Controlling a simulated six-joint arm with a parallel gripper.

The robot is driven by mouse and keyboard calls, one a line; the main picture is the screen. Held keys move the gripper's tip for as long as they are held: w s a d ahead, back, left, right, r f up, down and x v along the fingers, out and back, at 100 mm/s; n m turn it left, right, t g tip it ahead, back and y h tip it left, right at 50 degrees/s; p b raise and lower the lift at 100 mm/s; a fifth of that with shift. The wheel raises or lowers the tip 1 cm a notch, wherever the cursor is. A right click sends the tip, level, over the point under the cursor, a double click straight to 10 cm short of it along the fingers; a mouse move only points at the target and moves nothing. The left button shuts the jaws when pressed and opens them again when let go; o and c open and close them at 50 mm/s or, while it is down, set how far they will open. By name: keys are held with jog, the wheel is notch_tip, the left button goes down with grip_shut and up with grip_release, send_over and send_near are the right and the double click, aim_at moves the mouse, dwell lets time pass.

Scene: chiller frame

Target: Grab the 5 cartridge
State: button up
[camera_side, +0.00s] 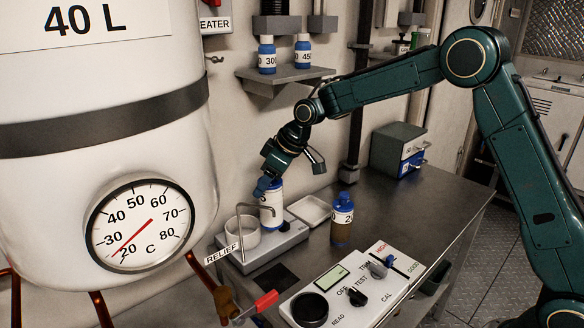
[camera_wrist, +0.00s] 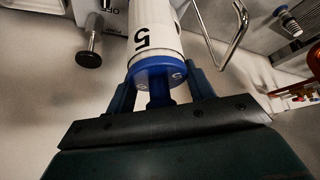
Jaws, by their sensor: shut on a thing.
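The 5 cartridge (camera_wrist: 152,35) is a white cylinder with a black "5" and a blue cap (camera_wrist: 158,75), also marked 5. In the side view the cartridge (camera_side: 272,207) is upright at the grey block with the bent metal rod. I cannot tell whether its base touches the block. My gripper (camera_side: 267,185) comes down on its top and is shut on the blue cap. In the wrist view the blue fingers of my gripper (camera_wrist: 160,88) stand on either side of the cap. The fingertips are partly hidden by the cartridge.
The grey block (camera_side: 290,240) carries a white cup (camera_side: 243,233) and the bent rod (camera_side: 239,222). A white tray (camera_side: 309,210) lies behind. A brown bottle with a blue cap (camera_side: 343,222) stands right. The control panel (camera_side: 340,298) is in front.

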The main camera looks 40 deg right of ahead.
jog(key=s+d, duration=0.5)
jog(key=s, duration=0.3)
jog(key=shift+d, duration=0.15)
dwell(0.5)
